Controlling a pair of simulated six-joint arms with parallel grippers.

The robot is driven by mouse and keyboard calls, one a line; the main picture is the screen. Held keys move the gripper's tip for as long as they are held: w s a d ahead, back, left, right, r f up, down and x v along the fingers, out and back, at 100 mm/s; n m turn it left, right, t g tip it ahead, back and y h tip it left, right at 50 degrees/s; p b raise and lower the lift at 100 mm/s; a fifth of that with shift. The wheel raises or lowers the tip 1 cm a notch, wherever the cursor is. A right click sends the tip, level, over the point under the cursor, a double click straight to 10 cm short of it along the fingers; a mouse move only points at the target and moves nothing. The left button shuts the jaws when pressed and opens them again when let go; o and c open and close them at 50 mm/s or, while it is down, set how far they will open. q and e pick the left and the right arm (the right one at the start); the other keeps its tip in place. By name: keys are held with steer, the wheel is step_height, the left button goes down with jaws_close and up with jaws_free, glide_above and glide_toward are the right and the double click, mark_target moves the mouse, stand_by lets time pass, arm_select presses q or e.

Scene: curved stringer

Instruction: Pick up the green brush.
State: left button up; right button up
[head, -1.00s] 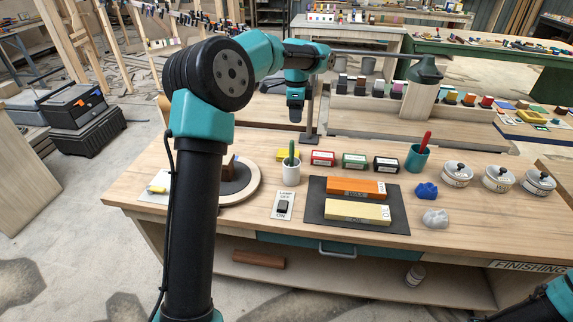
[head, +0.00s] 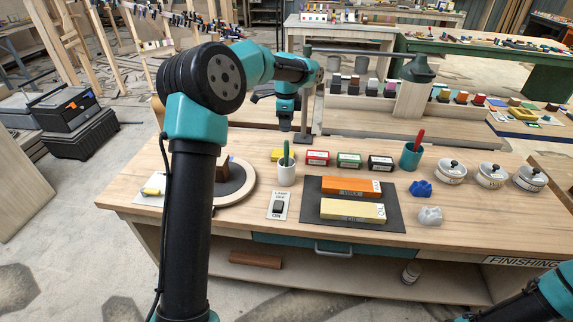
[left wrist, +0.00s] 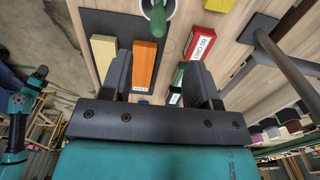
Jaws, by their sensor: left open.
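The green brush (head: 286,152) stands handle up in a white cup (head: 287,174) on the workbench. My left gripper (head: 286,128) points down a little above and behind the brush handle, apart from it. In the left wrist view, the open, empty fingers (left wrist: 160,68) show at the middle, and the green brush (left wrist: 157,18) is beyond them at the top edge, with the cup (left wrist: 146,6) partly cut off. The brush's lower end is hidden inside the cup. My right gripper is out of view; only part of my right arm shows at lower right.
A teal cup (head: 411,156) with a red-handled tool stands to the right. Small labelled boxes (head: 348,160) line the back of the bench. Sharpening stones (head: 352,209) on a dark mat lie in front. A switch plate (head: 279,205) sits before the white cup.

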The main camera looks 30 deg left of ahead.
mark_target(287, 141)
arm_select(q)
steer(key=shift+f, duration=2.8)
steer(key=shift+s+d+f, duration=0.1)
steer(key=shift+f, duration=2.5)
steer(key=shift+c, duration=0.3)
jaws_close()
